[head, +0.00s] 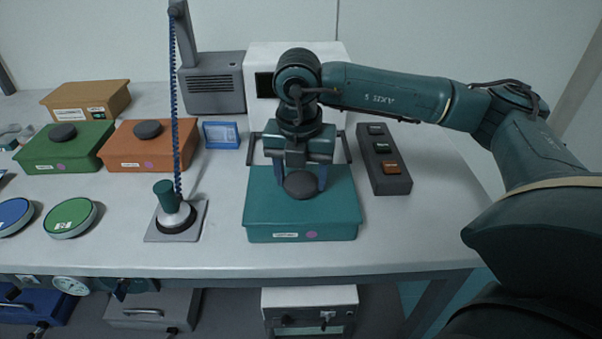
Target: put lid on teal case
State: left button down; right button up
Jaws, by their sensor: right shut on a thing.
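The teal case (302,232) sits on the table in front of the white box, with a label and a pink dot on its front wall. Its teal lid (263,196), with a dark round knob (301,185), lies on top of the case and looks level. My right gripper (303,184) comes down from above with its fingers on either side of the knob, shut on it. I cannot tell whether the lid is fully seated all round. My left gripper is not in view.
A green case (62,155) and an orange case (150,154) with similar knobs stand at the left. A tool on a coiled cord (174,212) stands left of the teal case. A dark button box (384,160) stands right. The table's front edge (250,271) is close.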

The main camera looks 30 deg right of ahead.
jog(key=o, duration=1.2)
jog(key=shift+c, duration=0.2)
jog(key=shift+r, duration=0.45)
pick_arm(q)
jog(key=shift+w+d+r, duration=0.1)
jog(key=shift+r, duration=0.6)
pick_arm(e)
notch_tip(320, 180, up, 12)
jog(key=shift+s+a+r, duration=0.15)
jog(key=shift+s+a, duration=0.25)
